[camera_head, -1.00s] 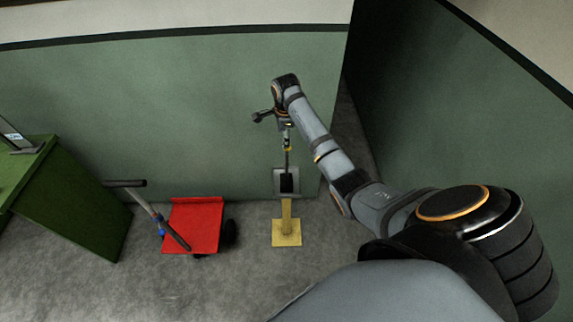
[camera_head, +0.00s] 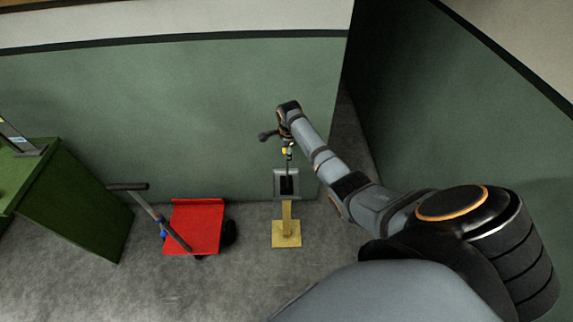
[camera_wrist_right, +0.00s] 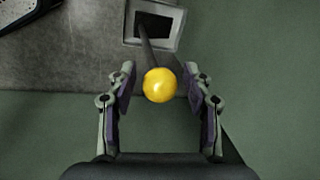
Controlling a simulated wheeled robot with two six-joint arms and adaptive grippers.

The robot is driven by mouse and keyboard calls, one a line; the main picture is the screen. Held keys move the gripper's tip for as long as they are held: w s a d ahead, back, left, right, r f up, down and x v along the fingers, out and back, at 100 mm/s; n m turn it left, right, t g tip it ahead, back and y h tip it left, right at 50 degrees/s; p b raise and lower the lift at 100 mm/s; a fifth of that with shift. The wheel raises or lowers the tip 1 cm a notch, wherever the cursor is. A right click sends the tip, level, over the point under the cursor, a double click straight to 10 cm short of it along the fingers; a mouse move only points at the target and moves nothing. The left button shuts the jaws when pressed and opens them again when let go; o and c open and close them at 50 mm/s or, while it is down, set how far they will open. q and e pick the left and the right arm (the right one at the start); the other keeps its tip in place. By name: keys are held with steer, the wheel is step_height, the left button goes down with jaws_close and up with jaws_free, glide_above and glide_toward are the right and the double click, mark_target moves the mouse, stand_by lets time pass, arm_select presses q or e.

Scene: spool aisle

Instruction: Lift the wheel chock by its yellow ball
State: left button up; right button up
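The yellow ball (camera_wrist_right: 159,85) sits between the fingers of my right gripper (camera_wrist_right: 158,71) in the wrist view, with a gap on both sides. The fingers are open. A thin dark rod (camera_wrist_right: 147,50) runs from the ball to the dark wheel chock (camera_wrist_right: 152,27), which lies in a grey-framed holder (camera_wrist_right: 168,44). In the head view my right gripper (camera_head: 288,141) is over the ball (camera_head: 286,151), and the chock (camera_head: 289,186) shows as a dark shape in the holder (camera_head: 280,187). Its outline is hard to make out. My left gripper is out of view.
The holder stands on a yellow post with a square base (camera_head: 286,240), close to the green wall (camera_head: 170,110). A red cart (camera_head: 195,225) with a handle is to its left, and a green table (camera_head: 70,210) is farther left. Bare grey floor (camera_head: 180,290) lies in front.

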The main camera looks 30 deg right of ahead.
jaws_close()
